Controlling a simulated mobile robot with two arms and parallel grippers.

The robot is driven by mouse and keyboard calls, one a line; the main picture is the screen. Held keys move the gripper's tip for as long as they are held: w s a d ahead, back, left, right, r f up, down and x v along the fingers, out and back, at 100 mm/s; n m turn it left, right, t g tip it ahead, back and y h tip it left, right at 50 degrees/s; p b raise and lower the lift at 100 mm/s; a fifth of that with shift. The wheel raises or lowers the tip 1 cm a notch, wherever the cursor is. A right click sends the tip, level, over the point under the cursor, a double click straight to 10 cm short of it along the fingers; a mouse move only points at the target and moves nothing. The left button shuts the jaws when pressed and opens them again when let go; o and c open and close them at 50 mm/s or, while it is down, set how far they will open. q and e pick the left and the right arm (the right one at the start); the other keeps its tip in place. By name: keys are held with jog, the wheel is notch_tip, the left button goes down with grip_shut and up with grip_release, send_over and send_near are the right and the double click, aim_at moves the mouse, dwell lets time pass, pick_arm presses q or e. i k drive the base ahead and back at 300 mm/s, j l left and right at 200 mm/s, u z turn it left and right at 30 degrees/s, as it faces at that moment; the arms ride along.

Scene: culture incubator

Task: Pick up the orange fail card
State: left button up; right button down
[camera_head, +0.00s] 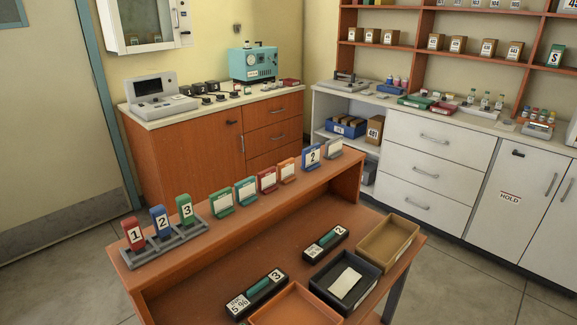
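An orange card (287,171) with a pale label stands upright in a small holder on the raised shelf of the brown desk (200,244). It is right of a red card (267,180) and left of a blue card marked 2 (311,157). Any wording on the orange card is too small to read. Neither of my grippers is in view.
Green cards (221,201) and a grey card (333,148) stand in the same row. A grey rack (168,246) holds red, blue and green numbered pieces. Below lie a black tray (366,283), a tan tray (398,225) and an orange tray (278,306).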

aim_at(286, 168)
jog(key=k, duration=0.4)
jog(key=i+l, duration=0.2)
jog(key=l, duration=0.25)
jog(key=i+l, duration=0.2)
jog(key=l, duration=0.2)
jog(key=i+l+z, duration=0.1)
jog(key=l, duration=0.35)
jog(key=i+l, duration=0.35)
